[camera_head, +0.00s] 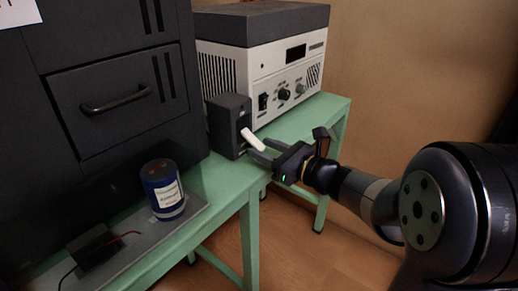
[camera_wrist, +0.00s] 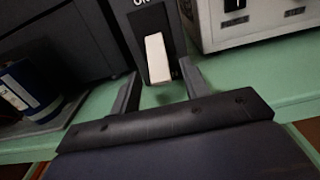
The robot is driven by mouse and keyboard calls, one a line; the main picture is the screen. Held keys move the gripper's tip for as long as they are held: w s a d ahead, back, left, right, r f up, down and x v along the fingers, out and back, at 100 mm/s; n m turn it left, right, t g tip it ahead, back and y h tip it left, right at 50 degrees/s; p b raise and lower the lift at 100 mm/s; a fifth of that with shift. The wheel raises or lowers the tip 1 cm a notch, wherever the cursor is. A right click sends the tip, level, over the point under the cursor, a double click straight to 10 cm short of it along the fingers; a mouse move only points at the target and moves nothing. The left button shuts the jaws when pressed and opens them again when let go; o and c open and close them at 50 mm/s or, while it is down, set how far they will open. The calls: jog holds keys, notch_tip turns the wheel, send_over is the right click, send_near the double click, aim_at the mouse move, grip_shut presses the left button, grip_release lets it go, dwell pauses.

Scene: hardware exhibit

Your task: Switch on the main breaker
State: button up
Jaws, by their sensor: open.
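The main breaker is a dark box (camera_head: 229,124) on the green table, beside the light-coloured instrument. Its white lever (camera_head: 252,139) sticks out from the front face and slants down to the right. In the wrist view the lever (camera_wrist: 157,59) stands out from a black slot, with partly cut-off lettering above it. My gripper (camera_head: 262,151) is open and empty, with its fingertips close to the lever's lower end. In the wrist view my gripper (camera_wrist: 158,85) has one finger on each side of the lever's lower part, apart from it as far as I can tell.
A light instrument (camera_head: 286,83) with knobs and a dark top stands behind the breaker. A dark drawer cabinet (camera_head: 115,90) stands to the left. A blue cylinder (camera_head: 163,188) and a small black box with wires (camera_head: 94,247) sit on a grey board. The green table (camera_head: 228,177) has bare room in front.

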jog(key=shift+x, duration=1.15)
jog(key=shift+c, duration=0.5)
grip_shut()
